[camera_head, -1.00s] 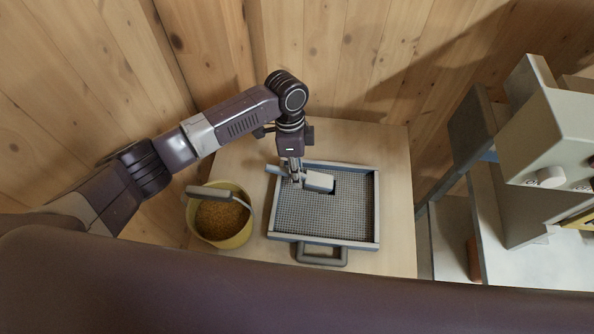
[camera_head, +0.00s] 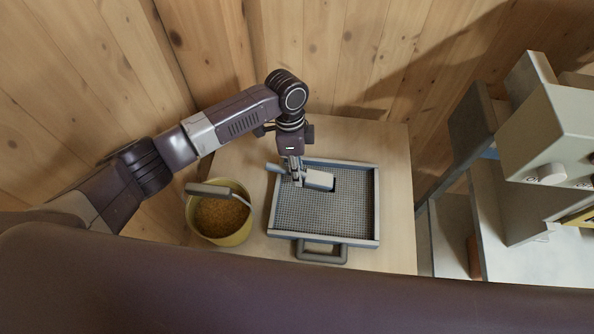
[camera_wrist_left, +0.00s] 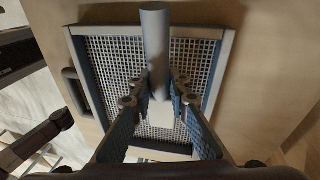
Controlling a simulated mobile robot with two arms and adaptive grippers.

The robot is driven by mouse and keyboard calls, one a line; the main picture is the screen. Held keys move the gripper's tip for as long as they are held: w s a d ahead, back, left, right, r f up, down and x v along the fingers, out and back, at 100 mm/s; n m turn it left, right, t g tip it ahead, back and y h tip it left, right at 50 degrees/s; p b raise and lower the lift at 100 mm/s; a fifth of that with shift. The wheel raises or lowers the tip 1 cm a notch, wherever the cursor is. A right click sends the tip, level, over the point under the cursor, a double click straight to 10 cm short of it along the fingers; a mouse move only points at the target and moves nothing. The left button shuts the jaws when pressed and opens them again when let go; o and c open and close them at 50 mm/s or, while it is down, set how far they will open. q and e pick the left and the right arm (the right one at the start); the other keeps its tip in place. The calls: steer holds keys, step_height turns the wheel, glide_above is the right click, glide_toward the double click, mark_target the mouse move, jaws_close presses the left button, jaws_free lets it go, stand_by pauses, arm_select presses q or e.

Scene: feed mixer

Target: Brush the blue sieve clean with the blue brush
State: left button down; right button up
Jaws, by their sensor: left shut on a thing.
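The blue sieve (camera_head: 325,219) is a square frame with a grey mesh, lying flat on the wooden table. Its handle points to the near side in the head view. My left gripper (camera_head: 294,178) is shut on the blue brush (camera_head: 320,180) over the far left part of the mesh. The brush head lies to the right of the fingers and its handle sticks out to the left. In the left wrist view the brush handle (camera_wrist_left: 155,45) stands between the fingers, with the sieve mesh (camera_wrist_left: 112,62) behind it. Whether the bristles touch the mesh is hidden. My right gripper does not show.
A yellow bucket (camera_head: 246,228) of grain with a grey handle stands left of the sieve. A grey machine (camera_head: 549,130) and a pale shelf (camera_head: 520,262) stand at the right. Wooden walls close off the back and left. The table's right strip (camera_head: 397,200) is clear.

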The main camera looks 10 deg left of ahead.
arm_select(q)
steer(key=shift+f, duration=0.4)
steer(key=shift+d, duration=0.1)
